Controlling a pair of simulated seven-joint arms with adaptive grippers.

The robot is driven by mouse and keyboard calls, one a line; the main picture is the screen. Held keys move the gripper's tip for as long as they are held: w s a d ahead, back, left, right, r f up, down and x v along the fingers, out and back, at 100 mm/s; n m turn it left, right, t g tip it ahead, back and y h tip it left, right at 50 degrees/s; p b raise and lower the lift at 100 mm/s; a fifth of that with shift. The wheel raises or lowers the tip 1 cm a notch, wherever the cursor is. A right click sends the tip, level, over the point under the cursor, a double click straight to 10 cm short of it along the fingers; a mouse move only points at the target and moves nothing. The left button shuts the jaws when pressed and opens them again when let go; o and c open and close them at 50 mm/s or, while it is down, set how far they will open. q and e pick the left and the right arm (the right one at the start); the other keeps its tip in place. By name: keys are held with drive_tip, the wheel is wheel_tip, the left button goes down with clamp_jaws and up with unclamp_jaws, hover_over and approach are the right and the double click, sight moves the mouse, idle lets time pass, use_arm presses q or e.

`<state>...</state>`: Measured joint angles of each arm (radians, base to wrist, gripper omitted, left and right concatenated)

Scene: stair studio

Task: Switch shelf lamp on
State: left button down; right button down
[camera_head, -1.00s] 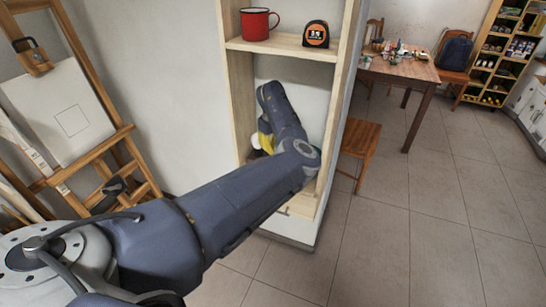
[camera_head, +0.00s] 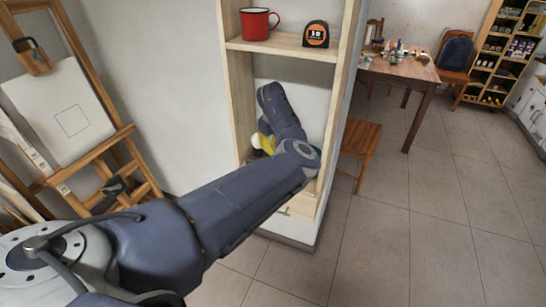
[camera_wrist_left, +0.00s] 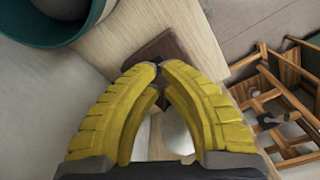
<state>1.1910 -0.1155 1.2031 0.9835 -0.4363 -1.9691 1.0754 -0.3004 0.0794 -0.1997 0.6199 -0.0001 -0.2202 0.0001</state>
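The shelf lamp is mostly hidden behind my left arm in the head view, where a small white rounded part (camera_head: 257,141) shows beside my yellow fingers. In the left wrist view, a white globe (camera_wrist_left: 177,133) shows between my fingers, and a dark brown square base (camera_wrist_left: 150,50) lies just past the fingertips on the pale wood shelf. My left gripper (camera_wrist_left: 159,68) has its two yellow fingertips together over the edge of that base. I see nothing clearly held. Whether the tips touch the base or a switch, I cannot tell. My right gripper is not in view.
A teal round container (camera_wrist_left: 50,25) stands close by at the upper left of the wrist view. A red mug (camera_head: 258,23) and a tape measure (camera_head: 316,34) stand on the shelf board above my forearm. A wooden easel (camera_head: 105,130) stands to the left.

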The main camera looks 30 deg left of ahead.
use_arm(q)
drive_tip(key=shift+f, duration=2.05)
idle(1.9)
drive_tip(key=shift+r, duration=3.55)
drive_tip(key=shift+w, duration=0.1)
